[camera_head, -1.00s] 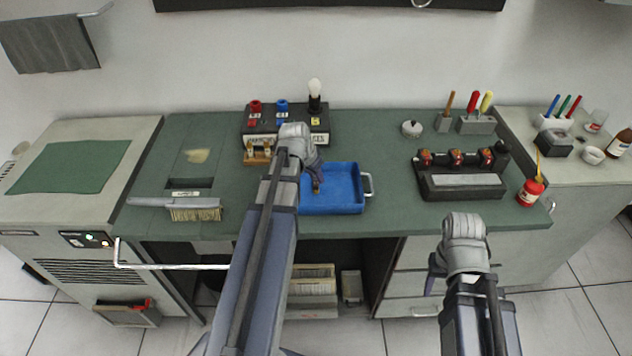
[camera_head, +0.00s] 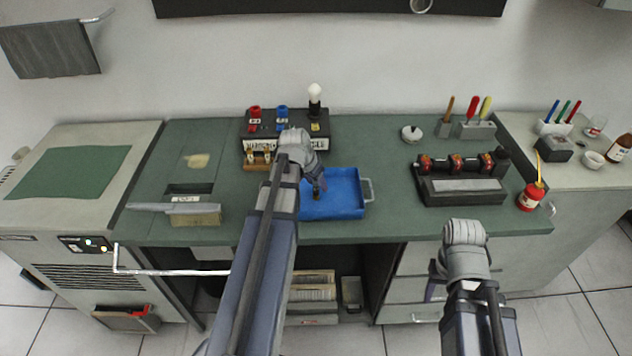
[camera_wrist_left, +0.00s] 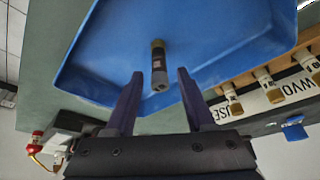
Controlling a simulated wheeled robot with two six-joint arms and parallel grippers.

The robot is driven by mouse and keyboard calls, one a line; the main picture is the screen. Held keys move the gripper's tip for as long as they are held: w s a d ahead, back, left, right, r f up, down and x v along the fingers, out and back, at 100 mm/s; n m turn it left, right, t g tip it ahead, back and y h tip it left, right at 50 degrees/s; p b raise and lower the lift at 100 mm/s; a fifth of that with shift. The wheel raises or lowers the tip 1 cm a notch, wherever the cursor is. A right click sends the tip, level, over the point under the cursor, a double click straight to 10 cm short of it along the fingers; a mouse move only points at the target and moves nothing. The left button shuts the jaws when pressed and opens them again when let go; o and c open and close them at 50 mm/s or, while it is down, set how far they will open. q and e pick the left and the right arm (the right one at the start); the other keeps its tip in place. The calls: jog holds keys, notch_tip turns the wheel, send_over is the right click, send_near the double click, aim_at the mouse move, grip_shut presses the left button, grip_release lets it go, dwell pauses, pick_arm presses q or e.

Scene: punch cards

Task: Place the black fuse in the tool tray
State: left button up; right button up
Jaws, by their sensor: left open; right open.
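The blue tool tray (camera_head: 345,196) sits at the front middle of the green bench. It fills much of the left wrist view (camera_wrist_left: 225,35). The black fuse (camera_wrist_left: 159,66), dark with a brass-coloured end, shows against the tray floor in the left wrist view. It is also a small dark shape inside the tray in the head view (camera_head: 316,194). My left gripper (camera_head: 320,186) is over the tray's left part. Its two fingers (camera_wrist_left: 158,74) are spread apart, with a gap on each side of the fuse. My right gripper (camera_head: 434,282) is open and empty, in front of the bench.
A wooden rack (camera_head: 257,160) with several brass-ended fuses stands left behind the tray, before a black test box (camera_head: 262,126). A black block fixture (camera_head: 462,187) stands right. Bench surface between tray and fixture is clear.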

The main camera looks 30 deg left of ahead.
pick_arm(q)
jog(key=p+v, duration=1.1)
jog(key=v, duration=0.1)
jog(key=shift+r, duration=0.2)
jog(key=s+d+m+g+y, duration=0.1)
jog(key=s+d, duration=0.5)
jog(key=d, duration=0.9)
jog(key=s+d+f+m+g+y, duration=0.1)
jog(key=s+d+g, duration=0.2)
jog(key=d, duration=1.3)
jog(key=s, duration=0.3)
jog(key=shift+f+g, duration=0.3)
jog(key=shift+g, duration=0.1)
jog(key=shift+a, duration=0.1)
